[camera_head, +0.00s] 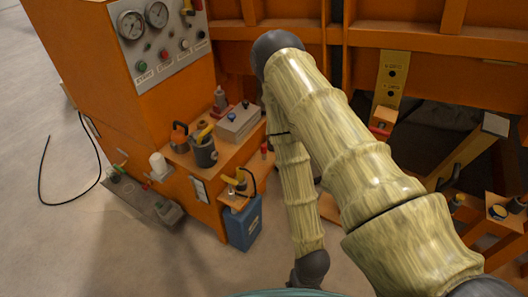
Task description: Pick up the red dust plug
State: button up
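I cannot tell for sure which red piece is the dust plug. A small red piece (264,147) sits at the right end of the orange ledge, close to my forearm. Another red piece (380,131) shows to the right of my arm, under a small orange block on the frame. Both are too small to make out in detail. My arm rises from the lower right to a dark elbow, and its thinner forearm runs down to a dark joint at the bottom edge. My gripper is not in view.
An orange cabinet with a gauge panel (168,45) stands at the left. A blue can (244,224) stands below. A black cable (46,160) lies on open floor at left.

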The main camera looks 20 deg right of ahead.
aim_at(263, 147)
jog(key=u, duration=0.05)
jog(key=k, duration=0.5)
jog(key=z, duration=0.75)
jog(key=i, duration=1.1)
jog(key=u, duration=0.7)
